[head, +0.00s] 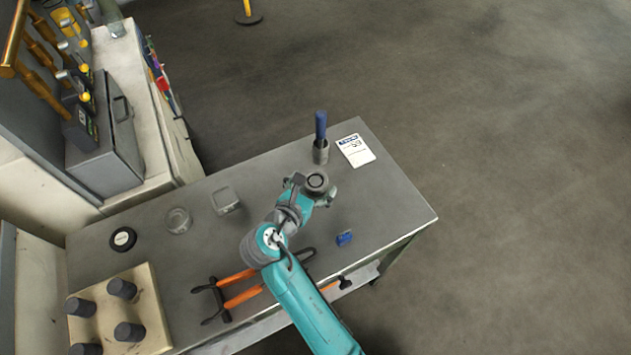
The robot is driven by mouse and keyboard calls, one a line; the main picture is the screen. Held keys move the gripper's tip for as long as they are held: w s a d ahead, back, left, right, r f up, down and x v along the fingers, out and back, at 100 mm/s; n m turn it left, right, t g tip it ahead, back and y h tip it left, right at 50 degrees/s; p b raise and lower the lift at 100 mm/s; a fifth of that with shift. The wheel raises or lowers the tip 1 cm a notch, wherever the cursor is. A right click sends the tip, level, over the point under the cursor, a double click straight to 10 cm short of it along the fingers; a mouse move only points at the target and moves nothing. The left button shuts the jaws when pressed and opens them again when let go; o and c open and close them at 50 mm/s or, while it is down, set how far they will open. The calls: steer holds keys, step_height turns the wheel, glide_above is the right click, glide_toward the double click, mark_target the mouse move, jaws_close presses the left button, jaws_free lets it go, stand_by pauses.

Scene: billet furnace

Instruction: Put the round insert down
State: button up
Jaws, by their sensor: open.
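A round grey piece (178,219) sits on the grey metal table (395,205), left of my arm. It may be the round insert, but I cannot tell for sure. A squarish grey piece (225,200) lies just right of it. My gripper (317,187) is over the middle of the table, open, right of both pieces and apart from them in the picture. I look down on its dark round wrist end, which hides most of the fingers and the spot beneath. I see nothing clearly held in it.
Orange-handled tongs (238,275), a blue block (344,238), a black disc (123,239) and a pegged block (150,305) are nearer. The right end is clear.

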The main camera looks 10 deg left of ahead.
mark_target(313, 185)
steer(key=shift+c, duration=0.3)
jaws_close()
step_height(313, 185, up, 10)
stand_by(0.5)
